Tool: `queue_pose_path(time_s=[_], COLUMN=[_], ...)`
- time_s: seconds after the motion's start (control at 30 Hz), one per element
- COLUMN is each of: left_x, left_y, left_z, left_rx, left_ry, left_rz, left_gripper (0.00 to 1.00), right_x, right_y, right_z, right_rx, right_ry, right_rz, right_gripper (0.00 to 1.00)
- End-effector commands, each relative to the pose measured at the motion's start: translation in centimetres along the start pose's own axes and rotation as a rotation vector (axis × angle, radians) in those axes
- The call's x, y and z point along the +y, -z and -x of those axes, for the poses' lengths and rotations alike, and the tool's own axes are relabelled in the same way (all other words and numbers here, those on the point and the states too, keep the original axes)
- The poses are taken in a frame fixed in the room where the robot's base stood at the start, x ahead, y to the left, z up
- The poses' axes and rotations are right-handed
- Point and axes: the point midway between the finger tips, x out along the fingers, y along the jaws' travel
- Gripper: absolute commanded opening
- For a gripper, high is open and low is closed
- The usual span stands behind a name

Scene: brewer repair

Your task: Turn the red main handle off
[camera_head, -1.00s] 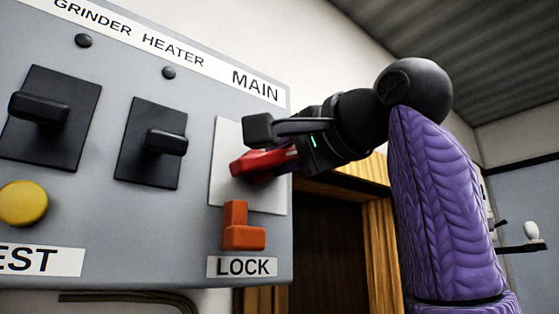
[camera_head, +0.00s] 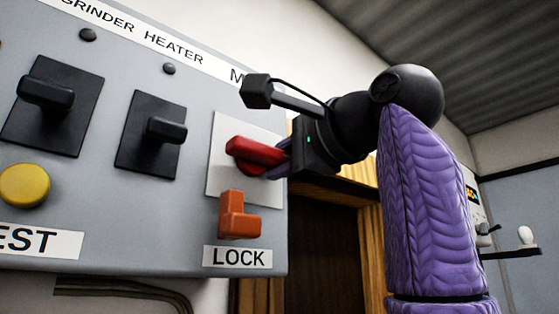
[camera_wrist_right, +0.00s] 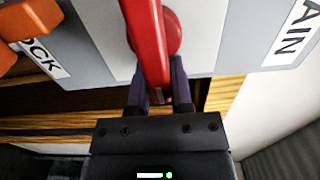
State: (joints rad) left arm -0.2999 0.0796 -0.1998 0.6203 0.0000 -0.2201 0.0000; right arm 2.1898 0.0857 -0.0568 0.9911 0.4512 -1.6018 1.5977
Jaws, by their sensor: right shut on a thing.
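The red main handle (camera_head: 257,151) sits on a white plate (camera_head: 231,124) on the grey panel, under the partly covered MAIN label. It lies near horizontal in the head view, with its right end slightly lower. My right gripper (camera_head: 284,163) is shut on the handle's outer end. In the right wrist view the red handle (camera_wrist_right: 150,50) runs between the two purple fingers of my right gripper (camera_wrist_right: 159,88), which flank it on both sides. The orange lock piece (camera_head: 239,216) stands just below the handle, above the LOCK label. My left gripper is not in view.
Two black switches, grinder (camera_head: 46,93) and heater (camera_head: 165,130), stand left of the handle. A yellow button (camera_head: 25,185) is at lower left. A wooden door frame (camera_head: 370,225) is behind my right arm. The orange piece (camera_wrist_right: 22,20) also shows in the wrist view.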

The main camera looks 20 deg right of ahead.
Motion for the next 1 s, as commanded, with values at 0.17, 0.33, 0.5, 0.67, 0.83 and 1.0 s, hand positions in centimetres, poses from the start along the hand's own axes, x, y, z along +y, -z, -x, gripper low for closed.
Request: queue_pose_path(time_s=[0.17,0.33,0.5,0.67,0.83,1.0], left_x=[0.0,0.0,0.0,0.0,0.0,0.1], left_y=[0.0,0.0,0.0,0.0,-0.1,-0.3], left_z=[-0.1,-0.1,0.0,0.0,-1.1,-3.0], left_rx=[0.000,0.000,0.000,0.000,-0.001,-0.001], left_ry=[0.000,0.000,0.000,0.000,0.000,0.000], left_rz=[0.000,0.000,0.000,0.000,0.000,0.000], left_gripper=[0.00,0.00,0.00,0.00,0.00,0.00], right_x=[0.2,0.3,0.2,0.1,0.4,0.5], right_y=[0.1,0.1,0.0,0.0,0.1,0.0], right_z=[-0.1,-0.1,-0.1,-0.1,1.6,6.0], right_rx=[0.000,0.000,0.000,0.000,0.001,0.001], right_ry=[-0.008,-0.009,-0.007,-0.005,0.000,0.000], right_rz=[-0.003,-0.003,-0.002,-0.001,-0.001,-0.001], right_gripper=[0.00,0.37,0.62,0.62,0.62,0.62])
